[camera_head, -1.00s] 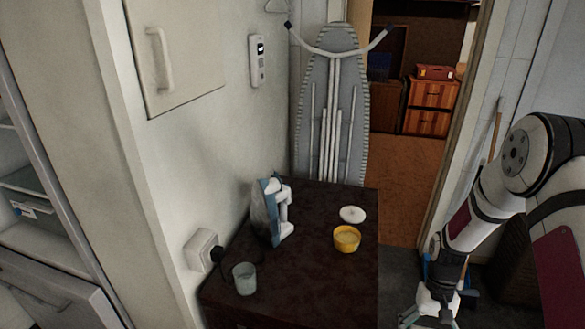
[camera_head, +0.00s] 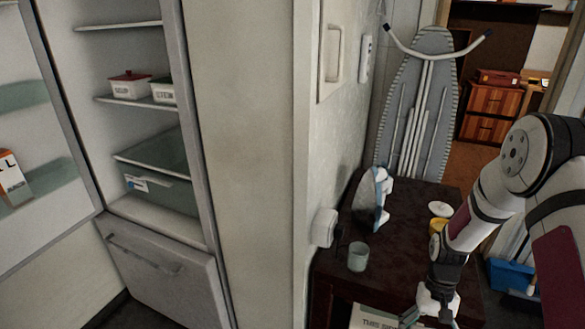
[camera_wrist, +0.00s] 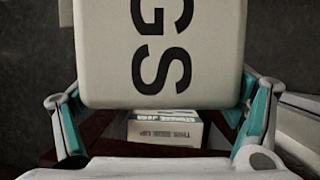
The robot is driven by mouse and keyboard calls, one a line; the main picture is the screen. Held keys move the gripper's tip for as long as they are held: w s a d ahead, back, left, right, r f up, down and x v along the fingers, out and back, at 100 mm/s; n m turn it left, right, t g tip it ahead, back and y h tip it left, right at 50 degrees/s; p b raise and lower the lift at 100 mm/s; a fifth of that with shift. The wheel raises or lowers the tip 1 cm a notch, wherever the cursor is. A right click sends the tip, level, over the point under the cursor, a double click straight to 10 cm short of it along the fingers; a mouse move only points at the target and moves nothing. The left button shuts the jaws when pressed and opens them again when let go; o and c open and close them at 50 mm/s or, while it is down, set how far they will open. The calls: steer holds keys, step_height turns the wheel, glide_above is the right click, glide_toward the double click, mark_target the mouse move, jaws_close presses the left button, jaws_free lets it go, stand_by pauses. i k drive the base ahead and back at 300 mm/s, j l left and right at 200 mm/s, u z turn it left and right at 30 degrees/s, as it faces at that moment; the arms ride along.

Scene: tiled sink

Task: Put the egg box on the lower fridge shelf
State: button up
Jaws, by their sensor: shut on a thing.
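In the wrist view a pale egg box (camera_wrist: 160,60), with the dark letters "GS" showing, is between the two fingers of my gripper (camera_wrist: 160,108). The gripper is shut on it. In the head view my gripper (camera_head: 436,302) hangs at the bottom right, in front of the dark table; the egg box cannot be made out there. The open fridge stands at the left. Its lower shelf (camera_head: 150,155) is a glass plate above a clear drawer and looks bare. The gripper is well to the right of the fridge, beyond the pale wall.
A fridge shelf higher up holds two white containers (camera_head: 130,88). The fridge door (camera_head: 35,235) stands open at far left, with a carton (camera_head: 12,178) in it. The dark table (camera_head: 400,245) bears an iron (camera_head: 373,198), a cup (camera_head: 358,257) and a yellow pot (camera_head: 437,226).

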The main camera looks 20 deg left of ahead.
mark_target(152, 152)
steer(key=j+u, duration=0.1)
steer(key=j, duration=0.45)
steer(key=i+j+u, duration=0.1)
steer(key=j, duration=0.45)
steer(key=i+j, duration=0.1)
steer(key=j, duration=0.45)
steer(key=i+j+u, duration=0.15)
steer(key=j, duration=0.4)
